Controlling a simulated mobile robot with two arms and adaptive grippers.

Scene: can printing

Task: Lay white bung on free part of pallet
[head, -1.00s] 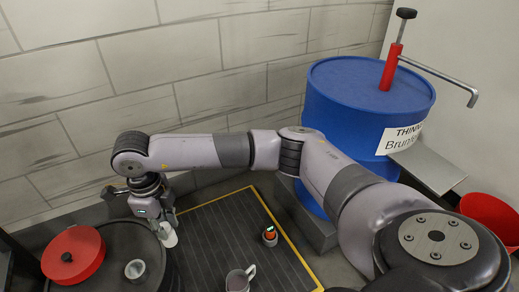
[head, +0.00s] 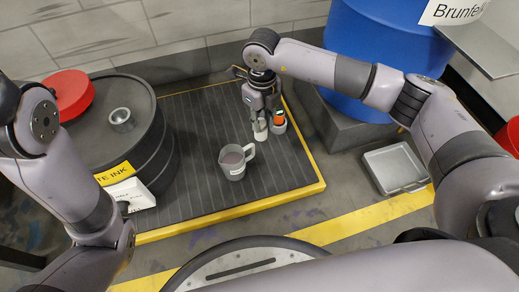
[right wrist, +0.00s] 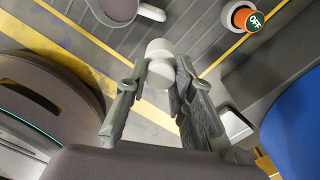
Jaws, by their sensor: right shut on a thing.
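My right gripper (head: 260,119) is shut on the white bung (head: 261,132). It holds the bung low over the far right part of the dark ribbed pallet (head: 195,190), between a grey jug and a small orange-topped item. In the right wrist view the bung (right wrist: 160,68) sits between the fingertips (right wrist: 156,80), its rounded end sticking out beyond them. I cannot tell whether it touches the pallet. My left arm shows at the left of the head view, but its gripper is out of view.
The grey jug (head: 234,164) and the orange-topped item marked OFF (head: 279,123) stand on the pallet close to the bung. A black drum (head: 115,120) with a red lid (head: 68,94) stands left. A blue drum (head: 375,60) and a metal tray (head: 395,167) are right.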

